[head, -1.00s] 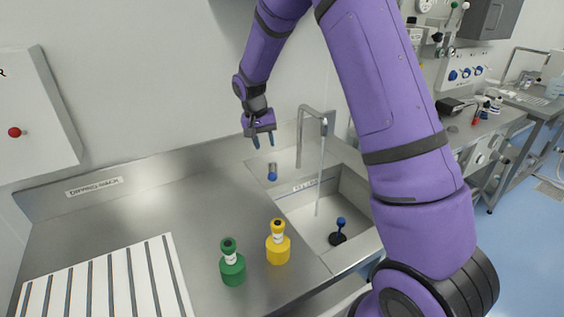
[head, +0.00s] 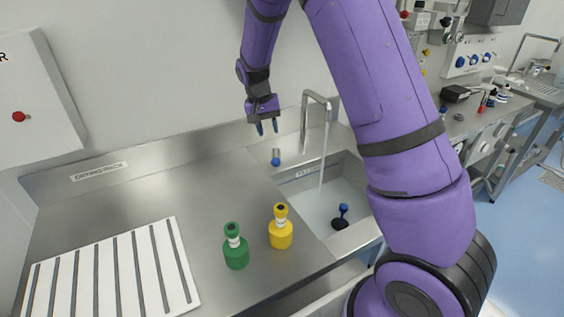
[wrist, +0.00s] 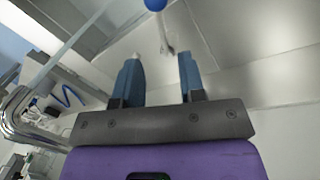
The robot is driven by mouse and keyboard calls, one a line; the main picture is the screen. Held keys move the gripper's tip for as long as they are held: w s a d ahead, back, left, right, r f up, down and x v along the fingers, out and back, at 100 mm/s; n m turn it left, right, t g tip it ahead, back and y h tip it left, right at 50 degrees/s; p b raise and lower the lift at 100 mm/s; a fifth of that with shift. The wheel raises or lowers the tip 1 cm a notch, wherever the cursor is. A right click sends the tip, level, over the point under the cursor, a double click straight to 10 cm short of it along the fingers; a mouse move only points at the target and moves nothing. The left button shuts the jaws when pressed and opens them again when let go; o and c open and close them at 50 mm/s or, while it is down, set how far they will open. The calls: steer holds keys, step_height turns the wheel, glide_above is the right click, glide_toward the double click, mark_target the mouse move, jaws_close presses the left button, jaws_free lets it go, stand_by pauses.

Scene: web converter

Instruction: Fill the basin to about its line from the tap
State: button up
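The steel basin (head: 357,237) is set in the counter. The tap (head: 318,97) arches over it, and a thin stream of water (head: 323,160) runs down into it. Water seems to cover the floor, but its exact level is hard to tell. A labelled strip (head: 306,172) marks the back wall. A black stopper with a blue knob (head: 342,215) is in the basin. The tap's blue-ended handle (head: 276,159) sits left of the spout; its blue end shows in the wrist view (wrist: 155,5). My gripper (head: 267,129) is open and empty above the handle, apart from it.
A green bottle (head: 236,252) and a yellow bottle (head: 281,235) stand on the counter left of the basin. A white slatted rack (head: 190,272) lies at front left. A wall box with a red button (head: 19,117) hangs at left. The counter behind the bottles is clear.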

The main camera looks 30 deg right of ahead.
mark_target(276, 157)
steer(key=f, duration=0.3)
steer(key=d+f, duration=0.1)
steer(key=f, duration=0.3)
steer(key=s+d+f, duration=0.1)
steer(key=f, duration=0.2)
steer(key=shift+f, duration=0.3)
jaws_close()
